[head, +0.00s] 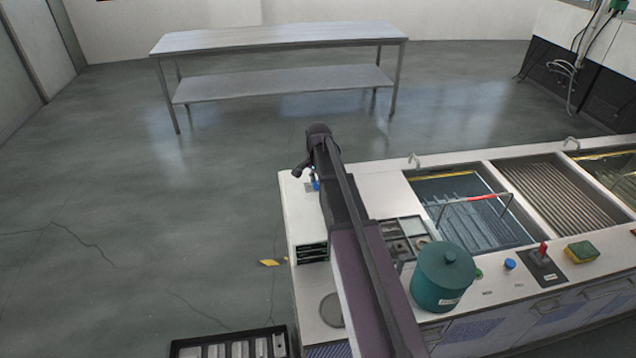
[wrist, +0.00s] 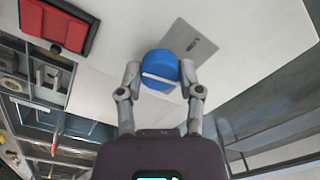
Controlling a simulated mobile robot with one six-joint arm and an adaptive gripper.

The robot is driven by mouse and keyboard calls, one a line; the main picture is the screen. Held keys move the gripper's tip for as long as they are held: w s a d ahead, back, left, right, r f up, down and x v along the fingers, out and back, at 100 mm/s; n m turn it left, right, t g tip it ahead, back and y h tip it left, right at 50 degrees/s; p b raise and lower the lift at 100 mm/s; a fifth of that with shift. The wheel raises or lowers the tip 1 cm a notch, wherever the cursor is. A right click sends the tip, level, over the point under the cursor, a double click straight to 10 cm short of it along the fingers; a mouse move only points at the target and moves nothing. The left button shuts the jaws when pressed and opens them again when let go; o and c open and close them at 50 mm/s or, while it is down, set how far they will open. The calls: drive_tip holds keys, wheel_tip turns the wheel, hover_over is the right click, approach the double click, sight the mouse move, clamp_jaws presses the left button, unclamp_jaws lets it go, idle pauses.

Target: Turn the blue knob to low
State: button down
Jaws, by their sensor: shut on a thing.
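The blue knob (wrist: 160,61) is round, with a white pointer line across its face, in the middle of the wrist view. My gripper (wrist: 160,72) is shut on it, with one finger on each side. The pointer line runs nearly sideways in the picture, tilted slightly. A grey plate (wrist: 190,42) with small dark print lies beside the knob; the print is too small to read. In the head view, my arm hides most of this spot, and only a bit of blue (head: 316,185) shows beside it at the white bench's far left corner.
The white bench (head: 298,215) holds a tank with a red-handled basket (head: 478,200), a teal canister (head: 443,275), a small blue button (head: 509,264), a red-handled lever (head: 543,250) and a sponge (head: 581,251). A steel table (head: 280,38) stands behind. Floor on the left is open.

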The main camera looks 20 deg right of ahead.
drive_tip(key=n, duration=0.5)
drive_tip(key=shift+s, duration=0.1)
drive_tip(key=shift+n, duration=2.5)
drive_tip(key=shift+c, duration=1.3)
unclamp_jaws()
drive_tip(key=shift+m, duration=0.4)
